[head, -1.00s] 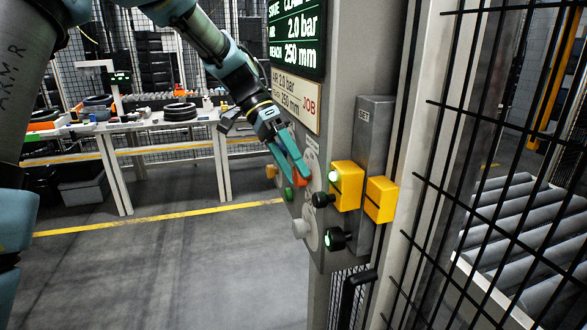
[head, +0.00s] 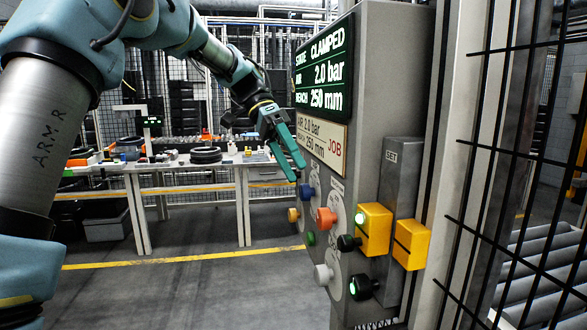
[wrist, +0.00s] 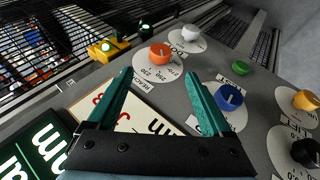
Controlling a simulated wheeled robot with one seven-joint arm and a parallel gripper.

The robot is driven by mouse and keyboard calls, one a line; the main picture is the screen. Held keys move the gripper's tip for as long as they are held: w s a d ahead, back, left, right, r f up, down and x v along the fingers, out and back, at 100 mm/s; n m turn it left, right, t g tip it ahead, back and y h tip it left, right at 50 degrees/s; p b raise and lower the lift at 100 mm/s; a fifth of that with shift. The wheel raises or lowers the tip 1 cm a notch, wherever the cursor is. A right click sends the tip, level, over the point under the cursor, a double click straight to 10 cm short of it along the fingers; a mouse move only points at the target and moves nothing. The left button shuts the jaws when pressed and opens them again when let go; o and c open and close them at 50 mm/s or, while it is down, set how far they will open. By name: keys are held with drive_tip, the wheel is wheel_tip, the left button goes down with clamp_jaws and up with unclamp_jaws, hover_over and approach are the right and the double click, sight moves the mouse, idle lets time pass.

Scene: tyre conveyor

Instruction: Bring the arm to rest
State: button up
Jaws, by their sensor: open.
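My gripper (head: 294,165) is open and empty in the head view, with its two teal fingers in front of the control panel (head: 382,85), beside the job plate (head: 320,141). In the wrist view my gripper (wrist: 160,95) shows its fingers spread, pointing toward the panel face. An orange knob (wrist: 160,52) lies beyond the left finger and a blue knob (wrist: 228,97) lies close to the right finger. Both knobs also show in the head view, the orange one (head: 326,218) and the blue one (head: 306,191), below the fingers. The fingers appear apart from the knobs.
A display (head: 324,70) reads CLAMPED, 2.0 bar, 250 mm. Yellow housings (head: 374,230) with lit buttons stick out at the panel's right. A green button (head: 311,239) and a white knob (head: 323,274) sit lower. A mesh fence (head: 530,130) stands right; the floor (head: 190,295) is clear.

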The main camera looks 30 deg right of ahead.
drive_tip(key=w+a+f+n+t, duration=0.35)
drive_tip(key=a+f+n, duration=0.2)
drive_tip(key=a, duration=0.45)
drive_tip(key=w+a+f+n+t, duration=0.2)
drive_tip(key=w+a+f+n, duration=0.25)
drive_tip(key=a+f, duration=0.4)
drive_tip(key=s+a+f+n+t, duration=0.1)
drive_tip(key=s+a+f+n, duration=0.1)
drive_tip(key=a, duration=0.5)
drive_tip(key=s+a+f+n+t+y, duration=0.1)
drive_tip(key=s+a+f+n, duration=0.1)
drive_tip(key=a+n, duration=0.2)
drive_tip(key=s+a+f+n+t, duration=0.2)
drive_tip(key=a, duration=0.8)
drive_tip(key=shift+s+a+n+y, duration=0.2)
drive_tip(key=shift+a+n+y, duration=0.2)
drive_tip(key=shift+c, duration=0.4)
idle(0.4)
